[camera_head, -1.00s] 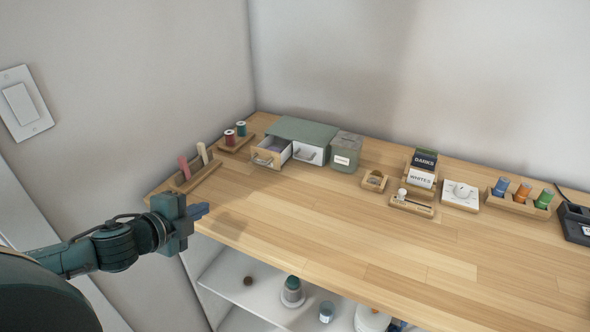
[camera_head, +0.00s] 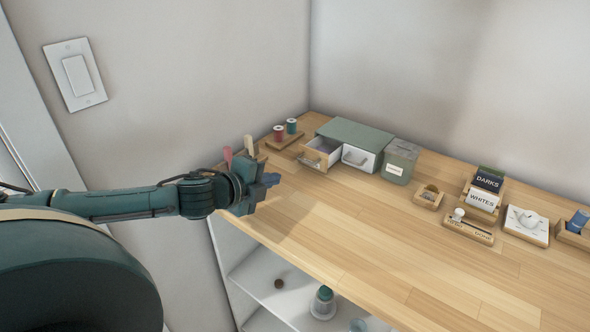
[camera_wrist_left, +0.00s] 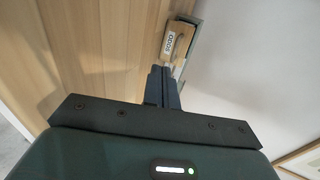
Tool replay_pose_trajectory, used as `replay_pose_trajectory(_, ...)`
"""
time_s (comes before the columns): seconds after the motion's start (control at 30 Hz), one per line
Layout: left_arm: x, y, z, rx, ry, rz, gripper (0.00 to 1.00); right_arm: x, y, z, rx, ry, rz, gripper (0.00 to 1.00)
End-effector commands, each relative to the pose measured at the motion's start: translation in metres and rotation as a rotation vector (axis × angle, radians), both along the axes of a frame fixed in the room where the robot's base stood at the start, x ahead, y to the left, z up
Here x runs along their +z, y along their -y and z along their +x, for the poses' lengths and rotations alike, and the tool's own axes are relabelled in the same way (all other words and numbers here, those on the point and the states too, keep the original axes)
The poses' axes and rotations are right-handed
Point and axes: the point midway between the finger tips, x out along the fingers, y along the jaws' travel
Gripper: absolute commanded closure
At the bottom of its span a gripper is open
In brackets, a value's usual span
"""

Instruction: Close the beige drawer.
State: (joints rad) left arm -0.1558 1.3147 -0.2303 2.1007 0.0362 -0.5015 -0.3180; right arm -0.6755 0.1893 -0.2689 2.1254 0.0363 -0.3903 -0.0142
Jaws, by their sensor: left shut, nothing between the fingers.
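The beige drawer (camera_head: 314,160) is pulled out from the left side of a small cabinet with a green-grey top (camera_head: 357,135). Its front has a pale handle, and its open inside shows. The white drawer (camera_head: 358,158) beside it is flush with the cabinet. My left gripper (camera_head: 268,180) is shut and empty, in front and to the left of the beige drawer, apart from it in the picture. My right gripper is not in view.
A spool tray (camera_head: 284,138) stands left of the cabinet. Red and tan upright pieces (camera_head: 249,146) stand just behind my left gripper. A green-grey box (camera_head: 400,162) stands right of the cabinet. The wooden tabletop (camera_head: 350,225) in front is clear.

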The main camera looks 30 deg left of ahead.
Motion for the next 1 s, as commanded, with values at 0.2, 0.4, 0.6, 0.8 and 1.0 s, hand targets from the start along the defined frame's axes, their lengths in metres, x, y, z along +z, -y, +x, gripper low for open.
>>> replay_pose_trajectory(0.2,-0.006,0.002,0.021,0.003,0.005,-0.005,1.00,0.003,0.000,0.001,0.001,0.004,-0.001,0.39)
replay_pose_trajectory(0.4,-0.016,0.005,0.046,0.001,0.003,-0.006,1.00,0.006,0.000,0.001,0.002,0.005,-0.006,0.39)
replay_pose_trajectory(0.6,-0.012,0.008,0.069,-0.001,0.004,-0.003,1.00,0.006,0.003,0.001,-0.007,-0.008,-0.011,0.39)
replay_pose_trajectory(0.8,-0.012,0.009,0.083,-0.001,0.000,-0.002,1.00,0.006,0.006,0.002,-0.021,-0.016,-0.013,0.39)
replay_pose_trajectory(1.0,-0.013,0.009,0.086,-0.001,-0.001,0.000,1.00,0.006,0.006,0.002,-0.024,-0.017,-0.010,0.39)
